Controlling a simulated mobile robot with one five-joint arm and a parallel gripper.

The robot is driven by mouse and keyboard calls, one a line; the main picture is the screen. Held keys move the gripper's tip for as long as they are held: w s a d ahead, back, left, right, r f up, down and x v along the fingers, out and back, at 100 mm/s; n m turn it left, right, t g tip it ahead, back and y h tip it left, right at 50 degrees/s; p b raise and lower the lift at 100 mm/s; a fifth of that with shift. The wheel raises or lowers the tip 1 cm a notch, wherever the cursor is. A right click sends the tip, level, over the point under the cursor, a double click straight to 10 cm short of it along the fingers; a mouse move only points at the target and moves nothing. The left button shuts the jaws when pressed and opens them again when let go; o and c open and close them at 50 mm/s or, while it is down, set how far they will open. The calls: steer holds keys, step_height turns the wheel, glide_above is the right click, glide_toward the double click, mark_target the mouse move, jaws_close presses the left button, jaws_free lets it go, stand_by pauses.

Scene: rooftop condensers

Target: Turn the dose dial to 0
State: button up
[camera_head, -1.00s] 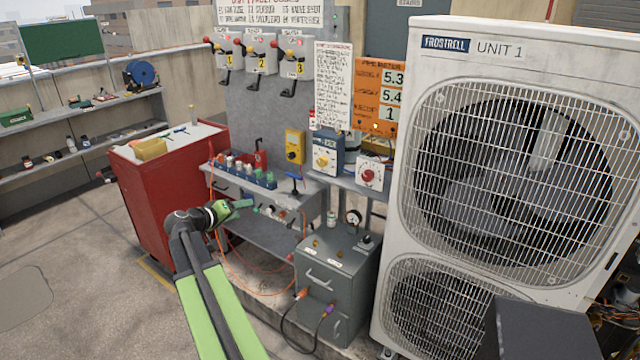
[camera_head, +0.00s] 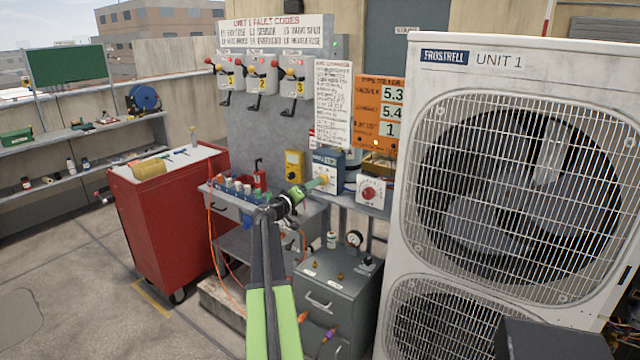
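A box with a blue top and pale front (camera_head: 326,158) stands on the grey shelf, with a yellowish dial low on its front. A white box (camera_head: 373,190) with a red knob (camera_head: 368,193) stands just right of it. No label reading "dose" can be made out on either. The dial's setting is too small to read.
A yellow meter (camera_head: 294,165) and a rack of several coloured bottles (camera_head: 238,187) stand left of the gripper. The tall condenser unit (camera_head: 430,130) bounds the right. A grey cabinet (camera_head: 330,292) with a gauge (camera_head: 354,238) is below, and a red tool cabinet (camera_head: 172,215) is left.

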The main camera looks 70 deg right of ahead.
steer(key=x, duration=0.5)
steer(key=shift+s+d, duration=0.1)
steer(key=shift+d, duration=0.3)
steer(key=shift+c, duration=0.3)
steer(key=c, duration=1.2)
steer(key=shift+d, duration=0.3)
jaws_close()
steer(key=shift+a, duration=0.25)
